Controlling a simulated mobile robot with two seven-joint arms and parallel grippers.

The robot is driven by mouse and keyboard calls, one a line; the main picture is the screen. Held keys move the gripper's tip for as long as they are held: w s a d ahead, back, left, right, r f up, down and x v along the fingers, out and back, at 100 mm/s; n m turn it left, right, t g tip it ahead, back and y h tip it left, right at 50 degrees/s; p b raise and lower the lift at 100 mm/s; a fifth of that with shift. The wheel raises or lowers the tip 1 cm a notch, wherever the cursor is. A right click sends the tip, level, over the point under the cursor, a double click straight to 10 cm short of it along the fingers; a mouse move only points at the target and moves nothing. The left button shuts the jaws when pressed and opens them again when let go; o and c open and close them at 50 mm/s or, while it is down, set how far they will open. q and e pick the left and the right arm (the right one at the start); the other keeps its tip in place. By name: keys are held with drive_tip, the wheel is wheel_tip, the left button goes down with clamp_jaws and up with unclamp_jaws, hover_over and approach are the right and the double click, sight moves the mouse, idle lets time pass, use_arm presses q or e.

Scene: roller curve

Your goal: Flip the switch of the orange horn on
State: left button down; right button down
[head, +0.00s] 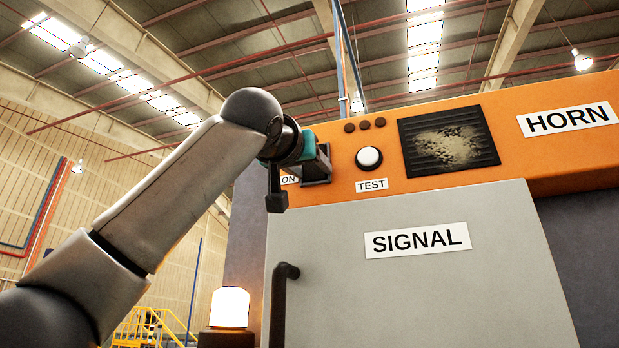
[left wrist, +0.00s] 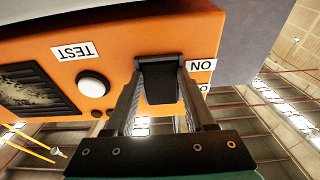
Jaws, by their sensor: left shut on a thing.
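The orange horn panel (head: 346,156) runs across the top of the grey cabinet, with a HORN label (head: 568,118) at its right. The switch (left wrist: 160,80) is a dark lever on the orange panel, beside the ON label (left wrist: 202,65). My left gripper (left wrist: 155,97) is at the switch, its two fingers on either side of the lever and shut on it. In the head view my left gripper (head: 316,168) meets the panel at its left end and hides most of the switch. My right gripper shows in neither view.
A white TEST button (head: 368,158) and a dark speaker grille (head: 449,142) sit right of the switch. Below is a grey SIGNAL door (head: 420,290) with a black handle (head: 281,300). A lit lamp (head: 229,308) stands at the lower left.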

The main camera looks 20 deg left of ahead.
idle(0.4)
use_arm(q)
drive_tip(key=shift+c, duration=1.2)
unclamp_jaws()
drive_tip(key=shift+s, duration=0.1)
drive_tip(key=shift+s+f+b, duration=0.2)
drive_tip(key=shift+s+b, duration=0.1)
drive_tip(key=shift+b, duration=0.05)
drive_tip(key=b+v, duration=0.6)
drive_tip(key=v, duration=0.8)
drive_tip(key=shift+s+f+b, duration=0.15)
drive_tip(key=shift+s+b, duration=0.05)
drive_tip(key=shift+b, duration=0.2)
drive_tip(key=shift+w, duration=0.1)
